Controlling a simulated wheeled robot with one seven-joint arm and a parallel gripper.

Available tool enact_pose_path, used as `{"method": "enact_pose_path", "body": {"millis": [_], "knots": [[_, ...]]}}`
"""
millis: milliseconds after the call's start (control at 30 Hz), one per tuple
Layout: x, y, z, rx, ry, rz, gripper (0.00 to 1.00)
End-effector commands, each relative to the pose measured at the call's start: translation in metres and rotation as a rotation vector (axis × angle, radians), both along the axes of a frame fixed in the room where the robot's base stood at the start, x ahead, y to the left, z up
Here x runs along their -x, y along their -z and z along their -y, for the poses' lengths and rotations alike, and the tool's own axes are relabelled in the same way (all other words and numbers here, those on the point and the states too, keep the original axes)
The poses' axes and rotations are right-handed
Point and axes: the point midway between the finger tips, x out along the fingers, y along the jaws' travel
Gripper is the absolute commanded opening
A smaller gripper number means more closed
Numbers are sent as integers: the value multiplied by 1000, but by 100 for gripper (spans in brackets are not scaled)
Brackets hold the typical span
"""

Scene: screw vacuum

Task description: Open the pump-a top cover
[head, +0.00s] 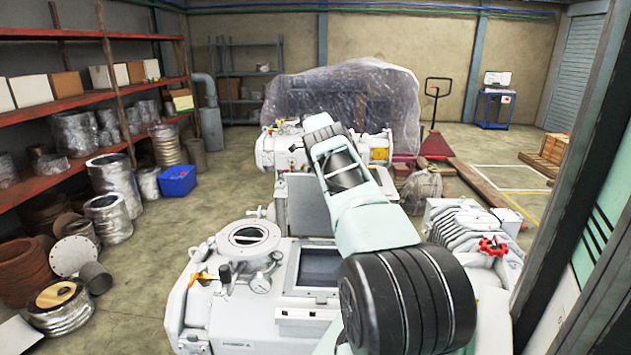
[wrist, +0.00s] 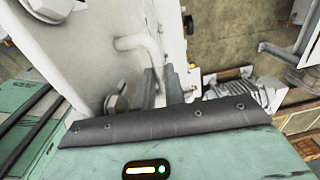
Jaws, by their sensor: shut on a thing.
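The pump-a body (head: 235,330) is a pale grey machine in front of me in the head view. Its top cover (head: 308,212) stands tilted up at the back of a dark rectangular opening (head: 320,268). My arm reaches over the pump and covers part of the cover and the gripper in the head view. In the wrist view, the cover (wrist: 85,45) is a pale panel filling the left, with a curved handle (wrist: 143,46) and bolts. My gripper (wrist: 168,90) is shut on the handle, its fingers partly hidden by the dark wrist edge.
A round flanged port (head: 248,237) and gauge stand left of the opening. A ribbed motor (head: 470,225) and red valve wheel (head: 493,247) are at right. Another machine (head: 280,150) stands behind. Shelves (head: 95,95) line the left; a dark post (head: 585,180) is close on the right.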

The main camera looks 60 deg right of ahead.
Motion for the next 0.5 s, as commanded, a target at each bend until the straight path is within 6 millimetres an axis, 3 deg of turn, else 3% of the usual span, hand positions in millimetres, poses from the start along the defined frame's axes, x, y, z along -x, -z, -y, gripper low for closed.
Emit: {"method": "enact_pose_path", "body": {"millis": [67,100,167,500], "knots": [[4,11,-2,-12,1,-13,0],[4,12,-2,-12,1,-13,23],[4,11,-2,-12,1,-12,33],[3,9,-2,-10,1,-9,33]]}}
